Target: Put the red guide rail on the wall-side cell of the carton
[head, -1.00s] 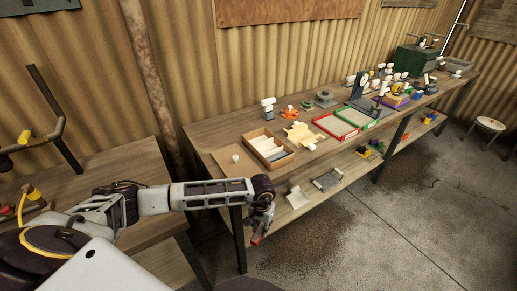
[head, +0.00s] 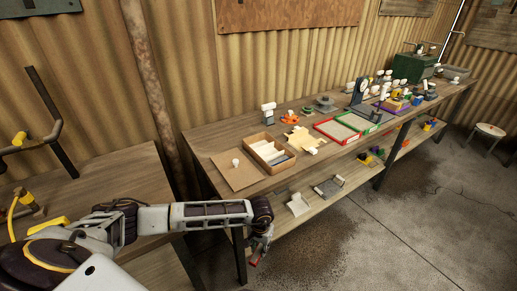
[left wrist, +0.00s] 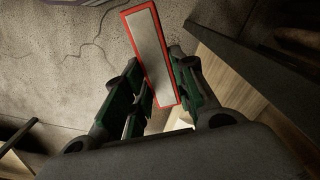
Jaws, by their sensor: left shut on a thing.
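My left gripper (head: 261,247) hangs in front of the bench's near edge, below the top, and shows larger in the left wrist view (left wrist: 160,95). It is shut on the red guide rail (left wrist: 150,52), a long flat piece with a red border and a pale grey face, which sticks out past the fingers. In the head view the rail (head: 256,259) is only a small red bit pointing down. The open carton (head: 285,167), brown with pale dividers making long cells, stands on the bench above and behind the gripper. The gripper is apart from it. My right gripper is not in view.
A tan board with a white knob (head: 232,172) lies left of the carton. A cream piece (head: 299,139) and red and green framed trays (head: 335,131) lie to its right. The lower shelf (head: 290,226) holds metal brackets. Open floor lies in front.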

